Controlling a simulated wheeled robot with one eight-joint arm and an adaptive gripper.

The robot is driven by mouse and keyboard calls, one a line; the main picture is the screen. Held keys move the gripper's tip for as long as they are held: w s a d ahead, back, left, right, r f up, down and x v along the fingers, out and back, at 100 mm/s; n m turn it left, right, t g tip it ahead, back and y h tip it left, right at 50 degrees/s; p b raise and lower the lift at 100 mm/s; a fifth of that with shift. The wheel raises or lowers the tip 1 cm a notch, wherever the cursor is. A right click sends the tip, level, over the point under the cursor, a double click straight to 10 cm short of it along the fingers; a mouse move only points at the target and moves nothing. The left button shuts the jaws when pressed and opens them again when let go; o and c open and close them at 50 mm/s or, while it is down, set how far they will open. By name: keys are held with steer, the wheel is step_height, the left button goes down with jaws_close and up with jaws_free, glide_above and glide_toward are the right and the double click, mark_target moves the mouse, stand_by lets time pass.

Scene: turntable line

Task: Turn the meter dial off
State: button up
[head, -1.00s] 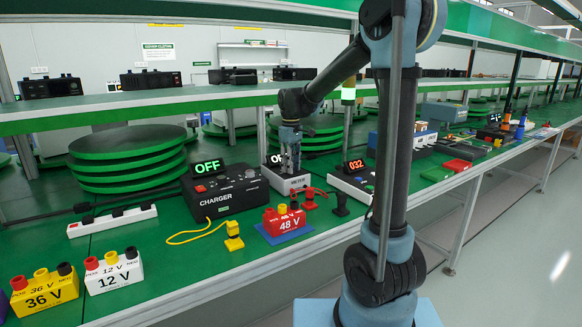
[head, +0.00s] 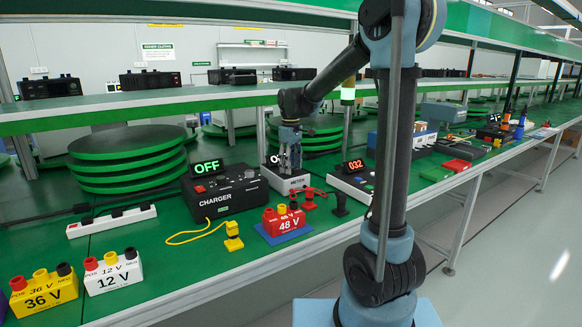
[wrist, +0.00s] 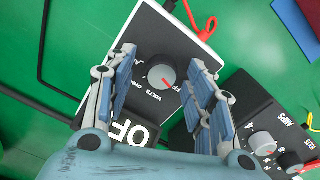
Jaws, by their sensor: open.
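The meter (wrist: 146,48) is a white box with a black face, on the green bench; it also shows in the head view (head: 287,183). Its round grey dial (wrist: 161,75) has a red mark pointing to the lower right, towards a partly hidden label. My gripper (wrist: 163,78) is open above the meter, one finger on each side of the dial, with visible gaps between fingers and dial. It also shows over the meter in the head view (head: 290,168).
The charger (head: 226,194), with display OFF, stands left of the meter. Another device with a red 032 display (head: 356,166) stands to the right. A red 48 V block (head: 284,219) is in front. Red leads (wrist: 192,22) run near the meter. A shelf (head: 190,97) passes above and behind.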

step_height(320, 180, up, 12)
stand_by(0.6)
steer(key=shift+d+f, duration=0.1)
steer(key=s+d+f+m+t, duration=0.1)
steer(key=s+d+f+m, duration=0.25)
steer(key=s+d, duration=0.45)
steer(key=s+d+f+m, duration=0.2)
steer(key=s+d+f, duration=0.2)
steer(key=s+d, duration=0.4)
steer(key=s+d+f+m, duration=0.2)
steer(key=s+f, duration=0.5)
steer(key=s, duration=0.1)
steer(key=s+d+f+m+t, duration=0.1)
steer(key=s+d+f+m, duration=0.2)
steer(key=s+f, duration=0.5)
steer(key=shift+d+m, duration=0.2)
steer(key=shift+m, duration=0.15)
steer(key=shift+w, duration=0.1)
steer(key=shift+w+f, duration=0.2)
steer(key=shift+w, duration=0.2)
